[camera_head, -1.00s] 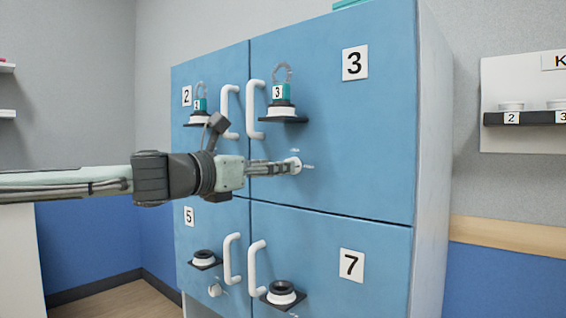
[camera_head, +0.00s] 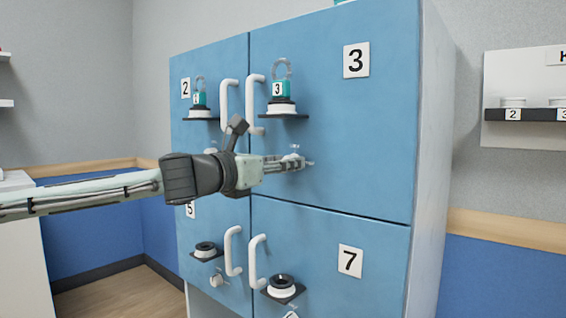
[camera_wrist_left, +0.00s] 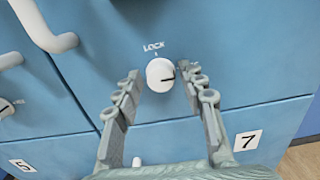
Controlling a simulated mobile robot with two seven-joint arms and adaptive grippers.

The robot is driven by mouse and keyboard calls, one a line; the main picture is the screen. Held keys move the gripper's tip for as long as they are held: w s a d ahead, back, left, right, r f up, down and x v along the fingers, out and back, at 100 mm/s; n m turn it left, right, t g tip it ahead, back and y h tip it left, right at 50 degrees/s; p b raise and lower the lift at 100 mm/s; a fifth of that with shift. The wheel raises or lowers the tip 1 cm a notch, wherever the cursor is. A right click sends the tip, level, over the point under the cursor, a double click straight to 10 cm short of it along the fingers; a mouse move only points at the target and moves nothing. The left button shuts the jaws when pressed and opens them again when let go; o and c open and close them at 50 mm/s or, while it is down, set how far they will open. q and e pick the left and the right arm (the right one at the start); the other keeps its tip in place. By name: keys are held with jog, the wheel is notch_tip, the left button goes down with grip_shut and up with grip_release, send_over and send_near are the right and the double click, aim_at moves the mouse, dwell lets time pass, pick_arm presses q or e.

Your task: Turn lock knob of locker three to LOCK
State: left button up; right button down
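Locker three's blue door (camera_head: 360,130) is shut and carries a "3" label. The word LOCK (camera_wrist_left: 153,46) is printed above the knob. My left gripper (camera_head: 300,163) is at the door below the padlock; its fingers partly hide the knob in the head view. In the left wrist view the gripper (camera_wrist_left: 158,82) is open, with one finger on each side of the knob and gaps showing. My right gripper is not in view.
A white handle (camera_head: 256,103) and a teal padlock (camera_head: 280,91) on a black holder sit above the gripper. Locker seven (camera_head: 340,225) is below, with its own handle (camera_head: 257,262). A wall shelf (camera_head: 525,117) stands at the right.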

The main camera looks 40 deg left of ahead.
pick_arm(q)
grip_shut()
